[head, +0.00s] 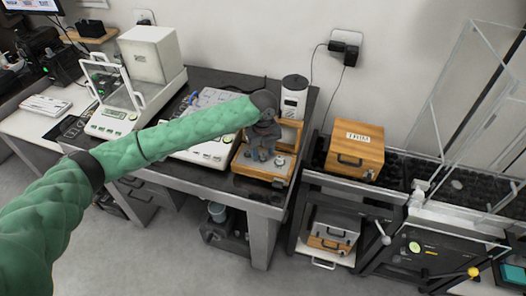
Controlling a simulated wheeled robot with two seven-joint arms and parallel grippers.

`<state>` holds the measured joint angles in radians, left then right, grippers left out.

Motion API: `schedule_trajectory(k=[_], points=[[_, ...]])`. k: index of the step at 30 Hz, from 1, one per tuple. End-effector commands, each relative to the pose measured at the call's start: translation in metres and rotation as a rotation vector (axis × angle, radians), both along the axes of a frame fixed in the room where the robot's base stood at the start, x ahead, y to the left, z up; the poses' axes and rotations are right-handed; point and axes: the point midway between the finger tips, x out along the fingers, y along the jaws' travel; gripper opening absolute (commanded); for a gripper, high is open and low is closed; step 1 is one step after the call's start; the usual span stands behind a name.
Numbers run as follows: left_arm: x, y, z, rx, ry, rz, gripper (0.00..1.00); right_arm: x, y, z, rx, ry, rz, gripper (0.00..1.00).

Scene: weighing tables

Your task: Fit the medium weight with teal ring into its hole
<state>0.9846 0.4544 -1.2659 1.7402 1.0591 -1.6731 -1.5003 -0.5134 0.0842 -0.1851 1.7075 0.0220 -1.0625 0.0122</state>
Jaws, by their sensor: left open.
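My left gripper (263,152) is at the end of the green-sleeved arm that comes in from the left. It points down over an open wooden weight box (262,178) near the front right corner of the dark table. Its jaws are open. A small metallic weight or knob (280,160) shows in the box beside the gripper. I cannot make out a teal ring. The gripper and wrist hide much of the box's inside, including some holes. My right gripper is not in view.
A white balance (203,150) stands left of the box, partly behind my arm. A white cylinder-shaped device (294,97) stands behind the box. A closed wooden case (354,152) sits on the lower surface to the right. Another balance with a glass shield (118,118) is at left.

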Motion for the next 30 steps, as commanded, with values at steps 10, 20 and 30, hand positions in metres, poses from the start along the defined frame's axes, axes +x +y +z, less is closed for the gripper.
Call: schedule_trajectory(k=[10, 20, 30], points=[[0.000, 0.000, 0.008, -0.001, -0.002, 0.000, 0.44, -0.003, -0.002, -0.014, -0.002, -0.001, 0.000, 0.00], [0.001, 0.000, 0.037, 0.000, -0.001, -0.001, 0.44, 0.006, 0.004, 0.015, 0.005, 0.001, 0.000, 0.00], [0.000, 0.000, 0.071, -0.001, 0.000, 0.000, 0.44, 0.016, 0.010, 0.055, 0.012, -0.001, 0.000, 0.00]])
